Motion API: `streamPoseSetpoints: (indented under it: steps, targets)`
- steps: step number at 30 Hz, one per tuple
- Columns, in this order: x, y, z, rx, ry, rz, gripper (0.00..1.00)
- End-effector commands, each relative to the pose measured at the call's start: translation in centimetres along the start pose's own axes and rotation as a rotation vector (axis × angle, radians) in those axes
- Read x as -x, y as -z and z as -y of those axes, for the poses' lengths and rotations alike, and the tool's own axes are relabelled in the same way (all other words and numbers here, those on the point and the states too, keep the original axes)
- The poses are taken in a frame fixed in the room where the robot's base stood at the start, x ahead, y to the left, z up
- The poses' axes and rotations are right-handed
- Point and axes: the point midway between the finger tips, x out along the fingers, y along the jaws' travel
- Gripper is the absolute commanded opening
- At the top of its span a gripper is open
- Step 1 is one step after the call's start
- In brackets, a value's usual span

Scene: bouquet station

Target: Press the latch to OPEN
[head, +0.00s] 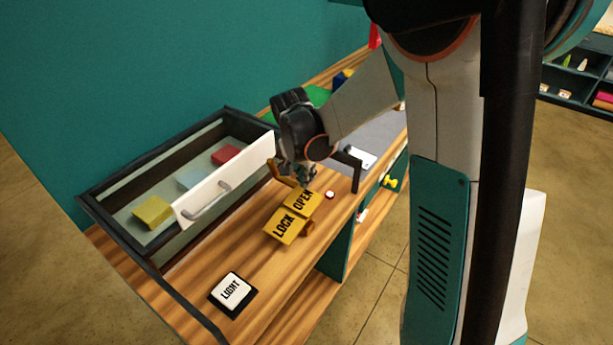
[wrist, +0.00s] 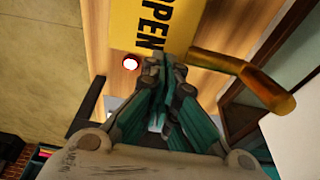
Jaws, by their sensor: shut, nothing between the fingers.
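The latch is a yellow rocker plate with a half marked LOCK (head: 284,226) and a half marked OPEN (head: 302,201) on the wooden counter. In the wrist view the OPEN half (wrist: 150,25) fills the top middle. My gripper (head: 304,181) is shut and empty, pointing down at the far end of the OPEN half. In the wrist view its closed fingertips (wrist: 165,58) overlap the edge of the plate by the letter N. I cannot tell whether they touch it. The gripper hides a little of the plate's far end.
An orange-brown bar (wrist: 262,85) lies close beside my fingertips. A small red-and-white button (head: 329,195) is right of the plate. A black-framed case (head: 160,262) with a white-fronted drawer (head: 228,181) stands left. A LIGHT switch (head: 231,289) is in front, with bare counter between.

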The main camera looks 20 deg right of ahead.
Motion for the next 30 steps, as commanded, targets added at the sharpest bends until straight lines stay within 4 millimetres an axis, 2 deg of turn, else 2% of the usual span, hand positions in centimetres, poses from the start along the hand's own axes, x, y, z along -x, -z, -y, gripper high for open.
streamPoseSetpoints:
  steps: [17,26,30]
  targets:
    - [-1.2,0.5,0.0,-0.003,0.000,0.110,0.00]
    - [-2.9,0.8,0.0,-0.005,0.000,0.265,0.00]
    - [-3.8,0.7,0.0,0.000,0.000,0.260,0.00]
